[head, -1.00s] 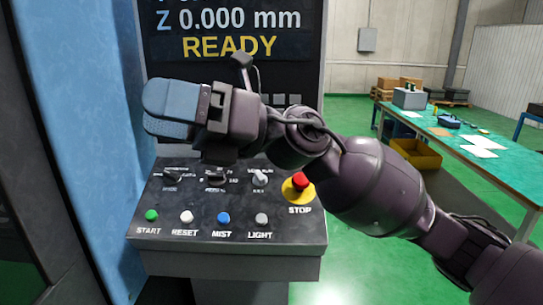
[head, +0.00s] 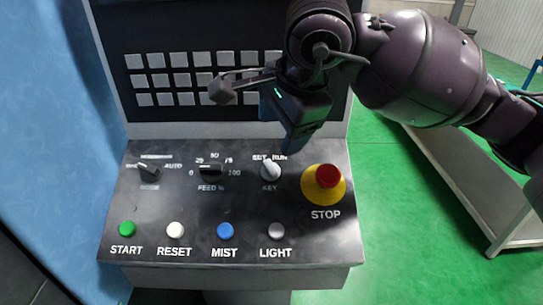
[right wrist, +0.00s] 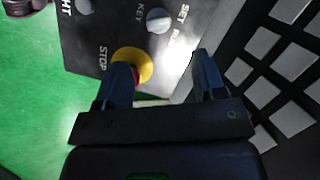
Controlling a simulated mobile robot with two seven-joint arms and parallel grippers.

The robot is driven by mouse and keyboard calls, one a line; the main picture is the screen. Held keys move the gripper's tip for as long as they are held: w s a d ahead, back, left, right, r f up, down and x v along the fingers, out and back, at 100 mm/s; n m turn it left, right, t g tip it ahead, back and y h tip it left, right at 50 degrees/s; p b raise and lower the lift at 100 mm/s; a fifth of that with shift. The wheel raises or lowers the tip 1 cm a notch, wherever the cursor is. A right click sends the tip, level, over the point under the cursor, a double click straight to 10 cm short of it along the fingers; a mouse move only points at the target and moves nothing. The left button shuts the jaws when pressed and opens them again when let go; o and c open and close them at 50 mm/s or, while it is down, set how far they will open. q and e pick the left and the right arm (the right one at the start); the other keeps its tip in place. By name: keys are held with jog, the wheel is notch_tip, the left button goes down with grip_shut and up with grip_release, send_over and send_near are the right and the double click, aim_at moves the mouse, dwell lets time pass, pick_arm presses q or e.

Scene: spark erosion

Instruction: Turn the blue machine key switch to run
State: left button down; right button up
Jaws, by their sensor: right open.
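The key switch (head: 270,170) is a silver-white knob on the dark sloping panel, under the printed words SET and RUN. Its grip leans to the upper left, towards SET. In the right wrist view the knob (right wrist: 158,20) shows at the top, beyond the fingertips. My right gripper (head: 297,138) is above the panel, just up and right of the key, apart from it. Its two fingers (right wrist: 161,70) are spread with nothing between them. My left gripper is not in view.
The yellow and red STOP button (head: 325,184) is close right of the key. The FEED dial (head: 210,172) and MODE dial (head: 149,170) are to its left. START, RESET, MIST and LIGHT buttons (head: 276,231) line the front. Grey keypad keys (head: 200,80) stand behind.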

aim_at(269, 167)
jog(key=p+x, duration=0.1)
jog(key=x, duration=0.8)
jog(key=shift+d+f, duration=0.1)
jog(key=shift+f, duration=0.05)
jog(key=shift+w+f, duration=0.2)
jog(key=shift+f, duration=0.5)
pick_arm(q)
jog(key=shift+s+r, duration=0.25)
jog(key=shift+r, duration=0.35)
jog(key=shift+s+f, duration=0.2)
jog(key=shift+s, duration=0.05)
pick_arm(e)
jog(key=c, duration=0.9)
